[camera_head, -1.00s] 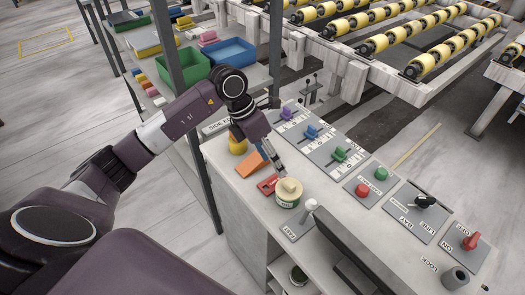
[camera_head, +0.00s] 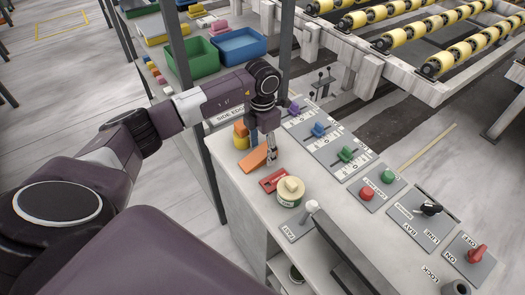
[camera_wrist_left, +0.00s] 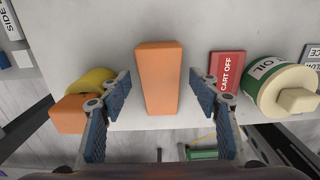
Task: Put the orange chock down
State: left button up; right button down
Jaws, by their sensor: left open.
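The orange chock (camera_head: 253,158) lies on the grey worktop, beside the red CART OFF tag. My left gripper (camera_head: 271,158) is open, low over the worktop at the chock. In the left wrist view, the chock (camera_wrist_left: 157,77) sits between the spread blue fingers of my left gripper (camera_wrist_left: 160,83), with a gap on both sides. Whether it touches either finger's far end is not clear, but no grip shows. My right gripper is not in view.
The red tag (camera_head: 273,180) and OIL can (camera_head: 290,191) stand to the right. Lever panels (camera_head: 330,140) run behind. Green and blue bins (camera_head: 238,46) sit on a shelf further back.

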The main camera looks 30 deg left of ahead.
pick_arm(q)
jog(key=shift+f, duration=0.65)
jog(key=c, duration=1.4)
jog(key=shift+c, duration=0.2)
jog(key=shift+r, duration=0.15)
